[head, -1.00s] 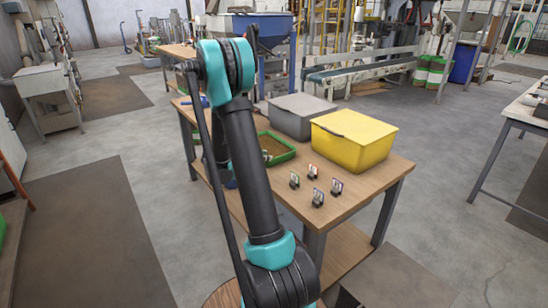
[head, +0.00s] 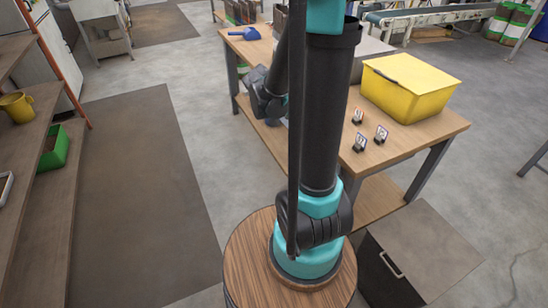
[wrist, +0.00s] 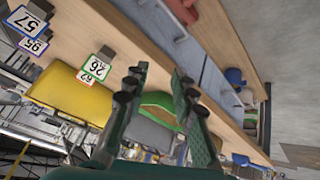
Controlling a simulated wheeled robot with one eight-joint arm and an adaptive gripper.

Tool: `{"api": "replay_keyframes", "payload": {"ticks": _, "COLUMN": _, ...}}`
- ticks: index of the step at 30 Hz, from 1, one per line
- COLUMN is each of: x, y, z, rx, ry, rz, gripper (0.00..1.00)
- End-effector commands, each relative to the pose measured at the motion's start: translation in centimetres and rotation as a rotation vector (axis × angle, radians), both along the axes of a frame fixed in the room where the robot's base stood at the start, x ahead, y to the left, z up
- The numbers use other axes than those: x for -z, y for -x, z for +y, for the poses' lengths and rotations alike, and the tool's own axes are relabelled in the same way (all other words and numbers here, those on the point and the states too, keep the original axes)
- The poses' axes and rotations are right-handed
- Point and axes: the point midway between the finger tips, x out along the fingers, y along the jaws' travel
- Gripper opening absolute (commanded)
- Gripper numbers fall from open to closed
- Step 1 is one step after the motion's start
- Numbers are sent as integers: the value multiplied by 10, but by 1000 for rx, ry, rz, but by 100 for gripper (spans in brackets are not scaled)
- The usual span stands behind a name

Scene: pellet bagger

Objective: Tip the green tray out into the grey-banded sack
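The green tray (wrist: 160,101) shows in the wrist view between and beyond my fingers, on the wooden table. In the head view my arm hides it. My gripper (wrist: 158,84) is open, its two dark fingers apart with nothing visibly held between them. I cannot tell whether a finger touches the tray. Brown upright shapes (head: 240,12) at the top of the head view may be sacks; no grey band can be made out on them.
A yellow bin (head: 410,88) and a grey bin (wrist: 150,131) stand on the table (head: 405,140). Several small number cards stand near them, one green-edged (wrist: 97,67). A blue scoop (head: 245,33) lies at the far end. Left shelves hold a green bin (head: 55,148) and yellow jug (head: 17,107).

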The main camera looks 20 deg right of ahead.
Motion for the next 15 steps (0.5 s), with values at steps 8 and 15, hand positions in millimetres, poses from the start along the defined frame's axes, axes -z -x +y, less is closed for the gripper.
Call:
{"api": "replay_keyframes", "payload": {"ticks": 8, "x": 20, "y": 89, "z": 66, "rx": -437, "ry": -203, "rz": 147, "gripper": 26}}
{"api": "replay_keyframes", "payload": {"ticks": 15, "x": 35, "y": 139, "z": 113, "rx": -738, "ry": -297, "rz": 158, "gripper": 26}}
